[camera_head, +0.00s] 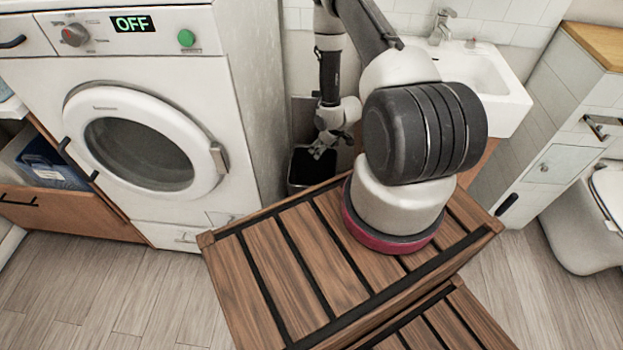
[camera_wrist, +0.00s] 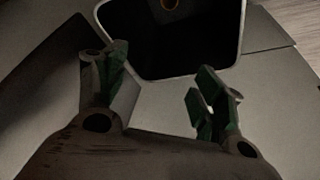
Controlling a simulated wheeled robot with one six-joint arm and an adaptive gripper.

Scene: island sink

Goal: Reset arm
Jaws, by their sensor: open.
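My gripper (camera_head: 322,150) hangs at the end of my folded arm, low between the washing machine and the sink, above the dark bin. In the wrist view my gripper (camera_wrist: 160,88) has its two fingers spread apart with nothing between them. The open bin (camera_wrist: 243,48) lies just beyond the fingertips there, with its pale rim around a dark inside. A small orange-brown round thing shows inside the bin, too dim to name. The bin (camera_head: 297,180) also shows in the head view, partly hidden by my gripper.
A white washing machine (camera_head: 240,120) with a display reading OFF stands to the left. A white sink (camera_head: 490,85) with a tap (camera_head: 441,27) is behind my arm. A cabinet (camera_head: 560,120) and a toilet (camera_head: 590,225) stand at the right. Wooden floor (camera_head: 130,290) is clear at the front left.

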